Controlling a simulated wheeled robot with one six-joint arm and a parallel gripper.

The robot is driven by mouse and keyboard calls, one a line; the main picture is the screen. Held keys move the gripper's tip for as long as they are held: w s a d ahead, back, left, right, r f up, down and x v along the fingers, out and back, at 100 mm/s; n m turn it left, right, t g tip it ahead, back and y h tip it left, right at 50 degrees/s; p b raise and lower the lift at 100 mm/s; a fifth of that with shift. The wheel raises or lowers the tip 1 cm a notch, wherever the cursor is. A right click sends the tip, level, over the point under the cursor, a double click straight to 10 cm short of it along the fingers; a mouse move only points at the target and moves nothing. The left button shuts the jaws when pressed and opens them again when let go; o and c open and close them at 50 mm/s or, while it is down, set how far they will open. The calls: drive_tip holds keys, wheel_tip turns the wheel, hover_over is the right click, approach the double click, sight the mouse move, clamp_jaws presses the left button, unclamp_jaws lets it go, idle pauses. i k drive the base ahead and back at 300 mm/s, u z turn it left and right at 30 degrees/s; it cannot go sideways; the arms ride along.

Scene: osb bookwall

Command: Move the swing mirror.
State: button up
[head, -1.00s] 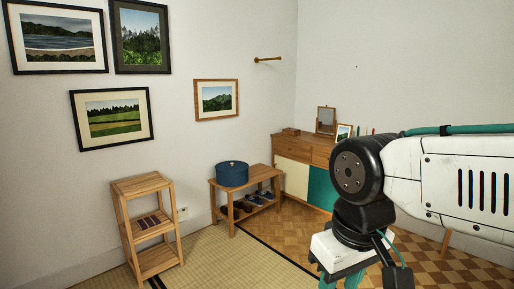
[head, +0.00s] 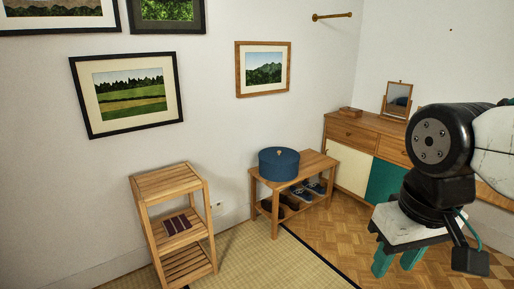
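The swing mirror (head: 397,98) is a small wood-framed mirror on a stand. It stands upright on top of the wooden sideboard (head: 365,121) in the far right corner. My gripper (head: 398,262) has two teal fingers pointing down in front of the sideboard, at the lower right. The fingers look apart with nothing between them. The gripper is well in front of the mirror and not touching it. My arm hides the right part of the sideboard top.
A wooden box (head: 351,111) sits left of the mirror. A bench (head: 320,158) with a blue round box (head: 279,163) and shoes stands by the wall. A slatted shelf (head: 170,181) stands at left. Tatami and parquet floor lie open in front. A wooden peg (head: 332,16) juts from the wall.

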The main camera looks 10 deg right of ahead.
sight(398, 95)
drive_tip(key=z, duration=0.3)
drive_tip(key=i, duration=2.4)
drive_tip(key=z, duration=1)
drive_tip(key=i, duration=2.2)
drive_tip(key=z, duration=0.65)
drive_tip(key=i, duration=0.55)
drive_tip(key=z, duration=0.1)
